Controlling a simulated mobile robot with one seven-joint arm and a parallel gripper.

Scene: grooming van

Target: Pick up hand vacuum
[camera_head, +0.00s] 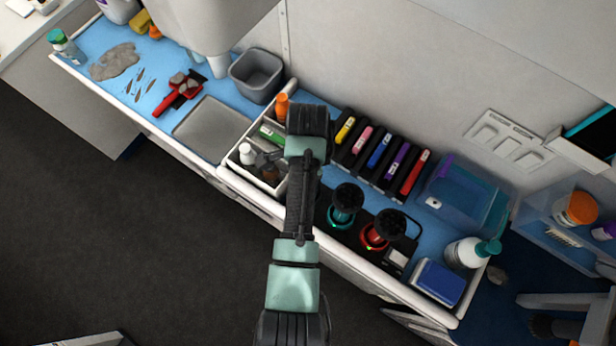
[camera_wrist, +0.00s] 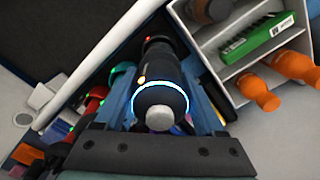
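The hand vacuum (camera_wrist: 160,80) shows in the wrist view as a dark rounded body with a glowing blue-white ring and a grey round end. It is in the middle of that view, with my gripper (camera_wrist: 160,62) around it, one finger on each side. The fingers are spread about as wide as the body; I cannot tell whether they touch it. In the head view my arm reaches over the counter, and the vacuum and my fingertips are hidden behind it.
A white divided tray (camera_head: 236,160) with bottles stands close to the left of my arm. Two black round-topped devices, one teal-based (camera_head: 345,200) and one red-based (camera_head: 384,230), stand close to the right. A row of coloured-label cases (camera_head: 380,150) lies behind. A grey bin (camera_head: 256,75) stands further left.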

